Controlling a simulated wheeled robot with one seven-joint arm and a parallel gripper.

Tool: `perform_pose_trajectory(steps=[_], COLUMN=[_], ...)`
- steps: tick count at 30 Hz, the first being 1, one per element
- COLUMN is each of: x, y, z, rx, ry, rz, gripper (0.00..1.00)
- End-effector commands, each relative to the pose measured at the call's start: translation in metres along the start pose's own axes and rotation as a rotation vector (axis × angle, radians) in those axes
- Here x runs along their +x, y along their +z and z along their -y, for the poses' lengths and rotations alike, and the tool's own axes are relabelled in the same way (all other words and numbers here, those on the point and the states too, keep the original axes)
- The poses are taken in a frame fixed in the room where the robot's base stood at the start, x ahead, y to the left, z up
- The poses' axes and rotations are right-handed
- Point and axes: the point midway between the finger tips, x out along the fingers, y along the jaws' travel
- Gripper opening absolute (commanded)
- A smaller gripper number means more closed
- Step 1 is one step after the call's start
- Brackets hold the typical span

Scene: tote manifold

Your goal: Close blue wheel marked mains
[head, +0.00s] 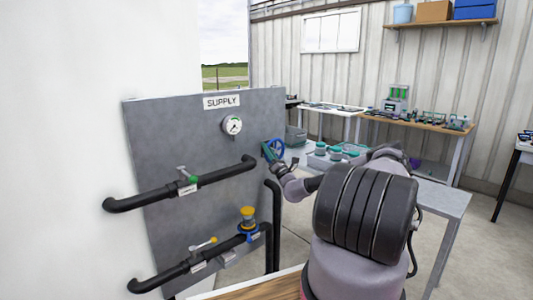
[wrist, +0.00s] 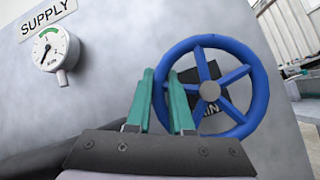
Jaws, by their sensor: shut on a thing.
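The blue wheel (wrist: 251,88) has a round rim and several spokes, and it stands out from the grey panel. A dark tag behind its spokes shows only the letters "IN"; the rest is hidden. My gripper (wrist: 161,77) has its teal fingers on either side of the wheel's left rim and is shut on it. In the head view, the blue wheel (head: 279,147) sits at the panel's right edge, with my gripper (head: 267,152) at its left side. Part of the wheel is hidden behind the fingers.
The grey panel (head: 170,135) carries a "SUPPLY" sign (head: 221,101) and a gauge (head: 232,125). Black pipes (head: 225,172) with small valves and a yellow-topped fitting (head: 247,214) stick out left and below. A grey table (head: 440,197) stands behind my arm on the right.

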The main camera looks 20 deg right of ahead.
Motion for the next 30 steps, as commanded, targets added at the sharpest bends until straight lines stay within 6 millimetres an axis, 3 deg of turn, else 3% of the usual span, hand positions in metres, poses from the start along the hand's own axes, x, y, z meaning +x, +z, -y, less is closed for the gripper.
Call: perform_pose_trajectory(steps=[12,30], x=[0.013,0.021], y=[0.02,0.041], z=[0.004,0.024], rx=[0.321,0.769], ry=[-0.208,-0.506], rz=[0.079,0.189], gripper=[0.0,0.0])
